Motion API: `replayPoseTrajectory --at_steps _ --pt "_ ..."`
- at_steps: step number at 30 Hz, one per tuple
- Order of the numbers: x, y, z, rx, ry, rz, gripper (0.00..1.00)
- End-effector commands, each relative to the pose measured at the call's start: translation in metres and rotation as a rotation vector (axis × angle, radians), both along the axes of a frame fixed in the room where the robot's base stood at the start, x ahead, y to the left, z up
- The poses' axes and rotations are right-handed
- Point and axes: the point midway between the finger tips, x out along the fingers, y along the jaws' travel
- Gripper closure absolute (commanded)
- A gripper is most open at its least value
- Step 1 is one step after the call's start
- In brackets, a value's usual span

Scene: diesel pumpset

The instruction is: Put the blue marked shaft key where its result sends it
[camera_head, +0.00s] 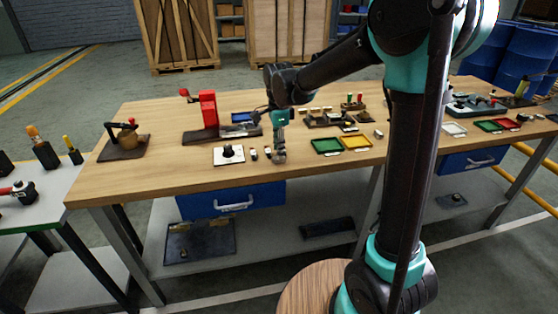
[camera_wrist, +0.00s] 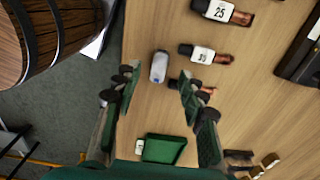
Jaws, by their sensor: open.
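A small pale grey block with a blue mark on one end, looking like the blue marked shaft key (camera_wrist: 159,68), lies on the wooden bench top. In the wrist view it sits between the tips of my gripper (camera_wrist: 158,80). The two fingers are apart on either side of it, with nothing held; I cannot tell how high they are above it. In the head view my gripper (camera_head: 279,156) is low over the front part of the bench and hides the key. A green tray (camera_head: 327,146) and a yellow tray (camera_head: 356,142) stand to its right.
Copper-coloured pieces with white number labels (camera_wrist: 210,54) lie close beside the right finger. A white plate with a black knob (camera_head: 229,154) and a red-posted fixture (camera_head: 208,110) stand left. White (camera_head: 454,129), green (camera_head: 490,125) and red (camera_head: 507,122) trays stand farther right.

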Motion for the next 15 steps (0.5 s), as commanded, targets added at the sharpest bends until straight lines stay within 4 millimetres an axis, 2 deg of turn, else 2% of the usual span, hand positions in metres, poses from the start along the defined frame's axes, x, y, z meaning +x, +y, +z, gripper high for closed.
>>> replayPoseTrajectory --at_steps 3,6,14,15 --pt "0.0 -0.001 -0.017 0.0 0.0 0.0 0.59" --pt "-0.001 -0.001 -0.025 0.0 0.0 0.0 0.59" --pt "-0.001 -0.001 -0.028 0.0 0.0 0.0 0.59" --pt "-0.001 -0.001 -0.028 0.0 0.0 0.0 0.61"
